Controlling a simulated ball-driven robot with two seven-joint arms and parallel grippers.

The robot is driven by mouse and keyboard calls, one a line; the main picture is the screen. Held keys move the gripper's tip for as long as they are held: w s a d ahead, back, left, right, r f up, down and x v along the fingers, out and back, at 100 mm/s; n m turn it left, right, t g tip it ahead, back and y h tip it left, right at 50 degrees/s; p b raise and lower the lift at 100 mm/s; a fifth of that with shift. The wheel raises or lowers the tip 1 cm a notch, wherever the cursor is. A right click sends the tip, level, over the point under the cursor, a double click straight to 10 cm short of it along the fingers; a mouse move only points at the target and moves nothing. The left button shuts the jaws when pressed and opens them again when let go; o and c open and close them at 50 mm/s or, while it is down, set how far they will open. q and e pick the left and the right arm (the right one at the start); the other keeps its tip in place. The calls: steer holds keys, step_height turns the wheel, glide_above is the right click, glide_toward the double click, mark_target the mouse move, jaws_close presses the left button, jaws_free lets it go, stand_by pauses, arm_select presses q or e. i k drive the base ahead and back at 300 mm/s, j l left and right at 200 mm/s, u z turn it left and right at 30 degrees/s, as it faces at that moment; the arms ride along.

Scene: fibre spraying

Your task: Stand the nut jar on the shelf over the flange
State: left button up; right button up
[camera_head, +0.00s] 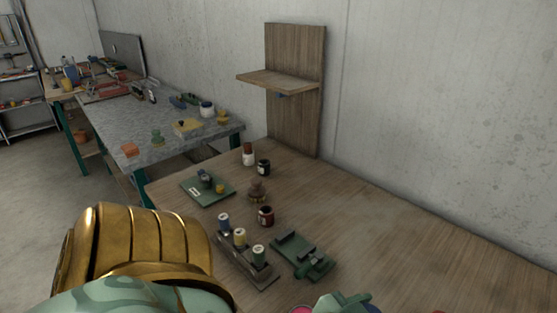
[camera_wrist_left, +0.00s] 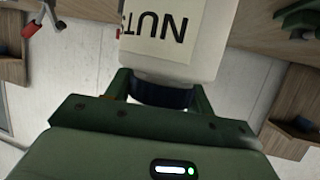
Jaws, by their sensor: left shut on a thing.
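My left gripper (camera_wrist_left: 160,92) is shut on the nut jar (camera_wrist_left: 168,35), a pale jar with a dark band at the fingers. Its label shows the letters NUT upside down, and its far end is cut off by the top of the left wrist view. The jar and the left gripper do not show in the head view. The wooden shelf (camera_head: 279,82) stands out from an upright board (camera_head: 292,127) at the back of the bench, its top bare. A small blue part (camera_head: 283,95) sits under it; I cannot tell whether it is the flange.
The bench's right part is mostly clear.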

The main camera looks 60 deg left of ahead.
mark_target(283, 82)
steer(key=k+j+z, duration=0.15)
steer(key=k+j, duration=0.6)
steer(key=k, duration=0.15)
steer(key=j, duration=0.4)
steer(key=k+j+z, duration=0.15)
steer(key=j, duration=0.7)
steer(key=k+j+z, duration=0.1)
steer(key=j, duration=0.3)
steer(key=i+j, duration=0.15)
steer(key=j, duration=0.15)
steer(key=i+j, duration=0.1)
steer(key=j, duration=0.15)
steer(key=i+j+z, duration=0.1)
steer(key=j, duration=0.2)
